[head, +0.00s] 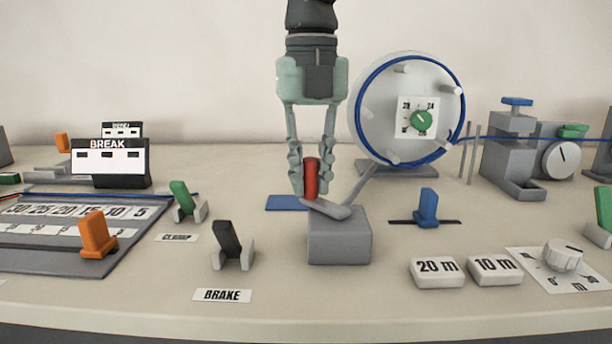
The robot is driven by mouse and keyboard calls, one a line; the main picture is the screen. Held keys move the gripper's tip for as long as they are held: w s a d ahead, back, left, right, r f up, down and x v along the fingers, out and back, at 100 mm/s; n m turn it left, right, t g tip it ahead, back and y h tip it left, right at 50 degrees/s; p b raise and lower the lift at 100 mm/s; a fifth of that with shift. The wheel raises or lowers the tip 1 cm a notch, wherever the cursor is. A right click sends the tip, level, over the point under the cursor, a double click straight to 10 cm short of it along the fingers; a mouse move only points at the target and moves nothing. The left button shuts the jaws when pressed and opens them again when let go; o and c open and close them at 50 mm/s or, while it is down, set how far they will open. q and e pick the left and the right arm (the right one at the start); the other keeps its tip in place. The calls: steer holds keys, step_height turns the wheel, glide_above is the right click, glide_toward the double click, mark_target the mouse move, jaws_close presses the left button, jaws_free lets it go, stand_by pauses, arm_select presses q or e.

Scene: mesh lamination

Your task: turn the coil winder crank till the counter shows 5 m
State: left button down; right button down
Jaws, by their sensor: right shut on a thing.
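The crank is a grey arm (326,208) on a grey block (339,243), with an upright red handle (311,178). My right gripper (311,172) points down from above, with its fingers shut around the red handle. The coil winder's white reel (376,134) stands behind to the right, with blue line around its rim. A small square plate with a green knob (421,120) sits at its middle; its marks are too small to read surely. A board at the left has a number scale (82,211) running from 30 down to 5. My left gripper is not in view.
A black BRAKE lever (228,240) and a green CLAMP lever (182,197) stand left of the crank. A blue slider (427,206), 20 m (437,272) and 10 m (495,270) buttons and a white knob (563,255) lie to the right.

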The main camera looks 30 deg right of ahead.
steer(key=shift+w+d+m, duration=0.1)
steer(key=shift+d+m, duration=0.25)
steer(key=shift+m, duration=0.55)
steer(key=c, duration=1.4)
jaws_free()
step_height(320, 180, up, 12)
steer(key=shift+r, duration=0.1)
